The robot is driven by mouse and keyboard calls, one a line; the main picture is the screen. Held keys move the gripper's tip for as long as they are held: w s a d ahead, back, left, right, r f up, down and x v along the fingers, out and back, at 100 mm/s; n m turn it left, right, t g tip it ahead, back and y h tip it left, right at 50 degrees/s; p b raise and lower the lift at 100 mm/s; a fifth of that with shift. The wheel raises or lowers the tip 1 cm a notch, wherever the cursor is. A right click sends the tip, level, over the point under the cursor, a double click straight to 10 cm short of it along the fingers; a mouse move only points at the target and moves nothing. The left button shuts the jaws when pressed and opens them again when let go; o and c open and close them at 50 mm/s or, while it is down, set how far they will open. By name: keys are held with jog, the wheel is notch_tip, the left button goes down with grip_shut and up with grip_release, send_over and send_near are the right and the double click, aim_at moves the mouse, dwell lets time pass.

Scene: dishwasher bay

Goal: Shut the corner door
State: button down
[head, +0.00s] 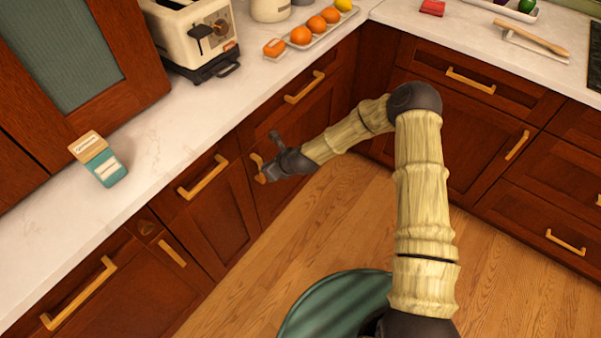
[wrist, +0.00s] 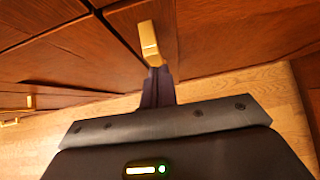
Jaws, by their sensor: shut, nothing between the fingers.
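The dark wood corner door (head: 285,150) is in the left cabinet run, below a drawer near the inner corner. Its short brass handle (head: 258,168) is at its left side, and the handle also shows in the wrist view (wrist: 149,42). My gripper (head: 266,172) is shut and empty, with its fingertips (wrist: 156,72) at the lower end of the handle. I cannot tell whether they touch it. A dark gap runs along the door's edge in the wrist view. The door looks nearly flush, but my arm hides part of it.
Another cabinet run (head: 470,130) with brass handles meets this one at the corner. The wooden floor (head: 300,235) is clear in front.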

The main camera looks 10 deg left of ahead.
jog(key=d+f+p+v, duration=0.1)
jog(key=d+f+v, duration=0.1)
jog(key=v, duration=1)
jog(key=shift+s+d+r, duration=0.2)
jog(key=shift+s+r, duration=0.15)
jog(key=shift+s, duration=0.1)
